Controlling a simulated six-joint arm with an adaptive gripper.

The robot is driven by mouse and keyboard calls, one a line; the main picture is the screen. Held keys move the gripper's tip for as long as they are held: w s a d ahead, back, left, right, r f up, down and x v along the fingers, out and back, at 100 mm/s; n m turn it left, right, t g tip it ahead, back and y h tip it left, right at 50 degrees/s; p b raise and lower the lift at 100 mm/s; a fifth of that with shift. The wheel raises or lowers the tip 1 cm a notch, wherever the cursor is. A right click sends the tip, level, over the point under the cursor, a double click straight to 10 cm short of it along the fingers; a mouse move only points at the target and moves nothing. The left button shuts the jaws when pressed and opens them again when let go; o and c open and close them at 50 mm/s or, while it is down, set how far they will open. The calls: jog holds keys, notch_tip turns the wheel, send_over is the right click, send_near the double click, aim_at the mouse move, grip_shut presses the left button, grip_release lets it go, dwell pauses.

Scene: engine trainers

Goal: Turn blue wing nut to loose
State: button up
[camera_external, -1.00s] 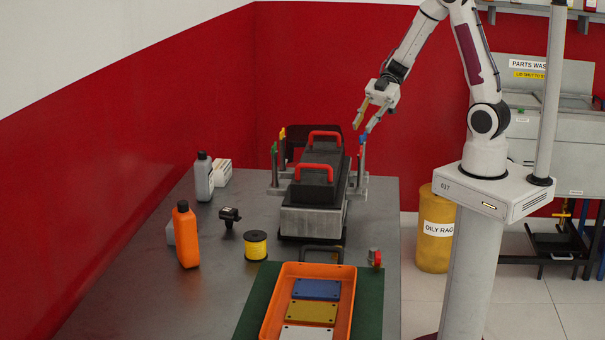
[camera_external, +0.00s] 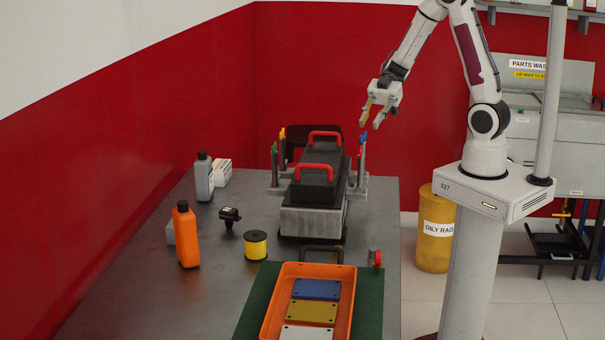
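The blue wing nut (camera_external: 363,138) sits at the top of a grey post (camera_external: 361,165) at the back right corner of the engine trainer (camera_external: 318,190). My gripper (camera_external: 371,119) is just above and slightly right of the blue wing nut, pointing down. Its fingers look spread with nothing between them. It looks apart from the wing nut, though the small view leaves the exact gap unclear. Other posts stand at the trainer's corners, with a yellow wing nut (camera_external: 282,133) at the back left and a green one (camera_external: 274,147) in front of it.
Red handles (camera_external: 314,169) rise from the trainer's black cover. An orange tray (camera_external: 270,318) with coloured plates lies in front on a green mat. An orange bottle (camera_external: 186,236), a grey bottle (camera_external: 203,178) and a yellow spool (camera_external: 256,245) stand at left. Air above the trainer is clear.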

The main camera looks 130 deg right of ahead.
aim_at(363, 134)
jog(key=shift+x, duration=3.4)
jog(key=shift+f, duration=0.1)
jog(key=shift+c, duration=0.4)
grip_shut()
